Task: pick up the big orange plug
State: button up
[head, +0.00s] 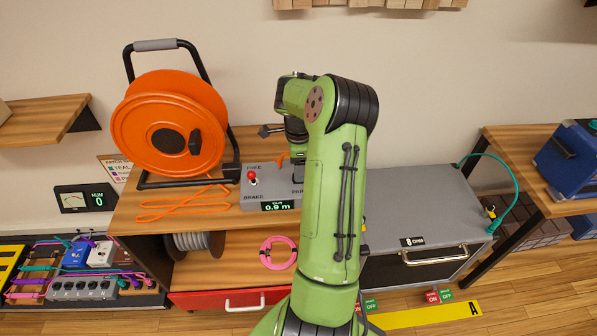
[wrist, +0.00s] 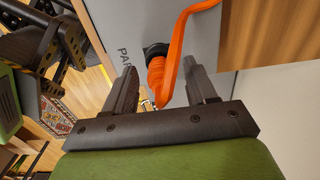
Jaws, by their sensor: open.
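The big orange plug (wrist: 157,72) shows in the wrist view as a ribbed orange body with a black collar, beside a grey panel lettered "PAR". An orange cable (wrist: 178,45) bends over it toward the top right. My gripper (wrist: 162,70) is open, with one finger on each side of the plug; I cannot tell whether either touches it. In the head view my green arm hides most of the plug and gripper. A bit of orange (head: 284,157) shows just left of the arm, above the grey control box (head: 262,190).
An orange cable reel (head: 170,125) stands at the left on the wooden bench, with loose orange cable (head: 180,208) before it. The control box carries a red-topped lever (head: 252,176) and a "0.9 m" display. A grey cabinet (head: 410,205) stands right of my arm.

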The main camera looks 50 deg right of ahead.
grip_shut()
jog(key=shift+r, duration=0.15)
notch_tip(320, 180, up, 10)
jog(key=shift+f+p, duration=0.1)
jog(key=shift+p, duration=1.05)
